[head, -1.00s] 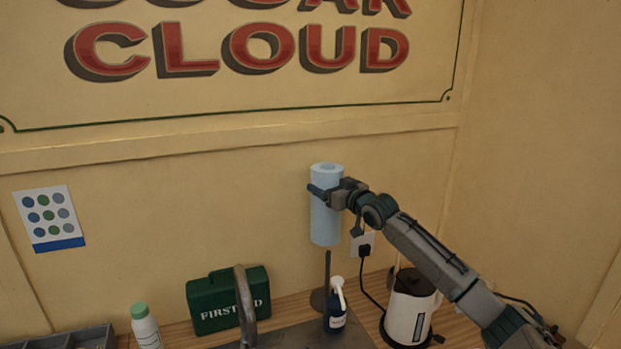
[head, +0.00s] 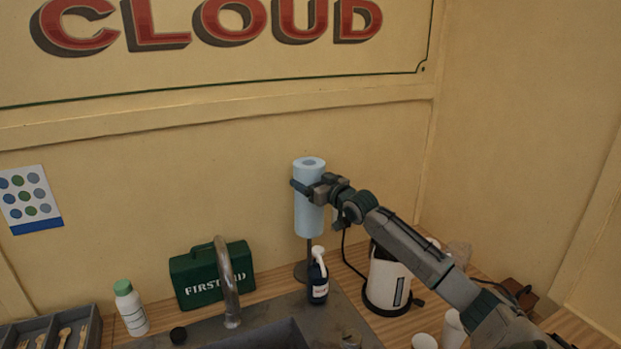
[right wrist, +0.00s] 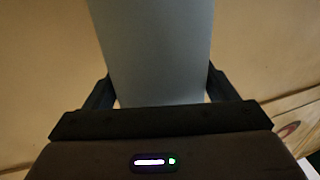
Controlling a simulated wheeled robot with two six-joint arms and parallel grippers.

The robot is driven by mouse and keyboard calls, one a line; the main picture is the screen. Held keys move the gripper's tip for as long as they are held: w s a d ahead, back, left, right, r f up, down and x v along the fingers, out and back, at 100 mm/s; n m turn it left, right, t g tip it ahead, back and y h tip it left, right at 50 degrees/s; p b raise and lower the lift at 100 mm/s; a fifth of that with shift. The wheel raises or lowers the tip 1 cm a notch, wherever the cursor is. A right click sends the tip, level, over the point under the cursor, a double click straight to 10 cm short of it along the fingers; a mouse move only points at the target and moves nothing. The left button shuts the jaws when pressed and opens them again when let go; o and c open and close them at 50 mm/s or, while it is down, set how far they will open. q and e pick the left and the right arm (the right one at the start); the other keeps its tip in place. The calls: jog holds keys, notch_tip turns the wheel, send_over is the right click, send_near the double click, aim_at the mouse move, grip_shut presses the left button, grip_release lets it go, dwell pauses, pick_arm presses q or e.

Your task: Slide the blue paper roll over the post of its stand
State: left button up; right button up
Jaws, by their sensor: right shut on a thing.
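The blue paper roll (head: 308,218) is upright above the worktop, in front of the back wall. My right gripper (head: 307,188) is shut on its upper half, one finger on each side. The right wrist view shows the roll (right wrist: 155,50) filling the space between the dark fingers (right wrist: 160,92). The stand is under the roll: its thin dark post (head: 309,246) rises from a round base (head: 301,272). The post's upper end is hidden at the roll's lower edge; I cannot tell whether it is inside or behind. My left gripper is not in view.
A dark blue spray bottle (head: 318,287) stands just in front of the stand. A white kettle (head: 388,283) is to the right. A green first aid box (head: 195,277), a tap (head: 228,285) and a white bottle (head: 130,308) are to the left.

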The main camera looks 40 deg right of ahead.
notch_tip(320, 180, down, 7)
jog(key=b, duration=0.4)
jog(key=shift+w+r+b, duration=0.15)
jog(key=shift+r+b, duration=0.05)
jog(key=shift+b, duration=0.1)
notch_tip(320, 180, down, 8)
jog(key=b, duration=0.6)
jog(key=shift+r, duration=0.25)
jog(key=o, duration=1.4)
jog(key=shift+f, duration=0.1)
